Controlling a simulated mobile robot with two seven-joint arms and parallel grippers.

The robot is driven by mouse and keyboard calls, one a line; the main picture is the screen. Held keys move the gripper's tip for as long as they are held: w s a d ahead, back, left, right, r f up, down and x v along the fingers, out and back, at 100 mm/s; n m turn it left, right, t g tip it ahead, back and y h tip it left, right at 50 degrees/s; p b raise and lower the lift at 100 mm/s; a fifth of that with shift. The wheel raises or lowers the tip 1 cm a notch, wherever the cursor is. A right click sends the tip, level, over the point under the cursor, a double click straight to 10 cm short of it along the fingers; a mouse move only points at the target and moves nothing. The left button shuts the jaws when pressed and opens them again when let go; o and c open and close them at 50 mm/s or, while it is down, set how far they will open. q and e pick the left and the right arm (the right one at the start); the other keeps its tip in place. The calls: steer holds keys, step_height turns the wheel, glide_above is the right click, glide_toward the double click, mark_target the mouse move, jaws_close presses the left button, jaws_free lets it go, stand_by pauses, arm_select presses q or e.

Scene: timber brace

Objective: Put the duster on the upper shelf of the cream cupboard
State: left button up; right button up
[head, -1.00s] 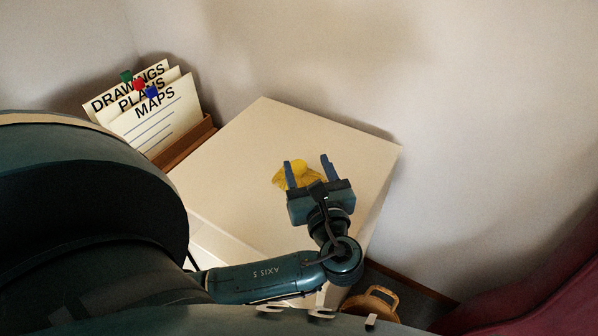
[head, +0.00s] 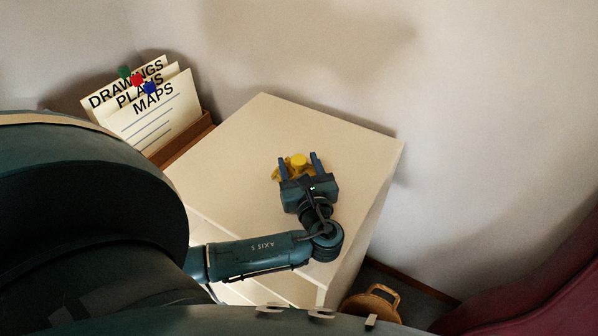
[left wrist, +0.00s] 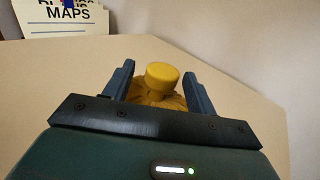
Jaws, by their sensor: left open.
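The yellow duster (head: 299,161) lies on top of the cream cupboard (head: 230,150), its round knob upward. My left gripper (head: 300,162) is open, with its two blue fingers on either side of the duster. In the left wrist view, the duster (left wrist: 160,84) shows between the open fingers, with its spread yellow part low and partly hidden behind the gripper body. I cannot tell whether the fingers touch it. The cupboard's shelves are not visible from here. My right gripper is not in view.
A wooden file box (head: 185,140) with cards marked drawings, plans and maps stands beyond the cupboard's left edge. A wicker basket (head: 372,304) is on the floor at the lower right. Dark red fabric (head: 560,285) is at the far right. Walls close in behind the cupboard.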

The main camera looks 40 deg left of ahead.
arm_select(q)
steer(key=shift+w+a, duration=0.2)
steer(key=shift+c, duration=0.5)
steer(key=c, duration=1.1)
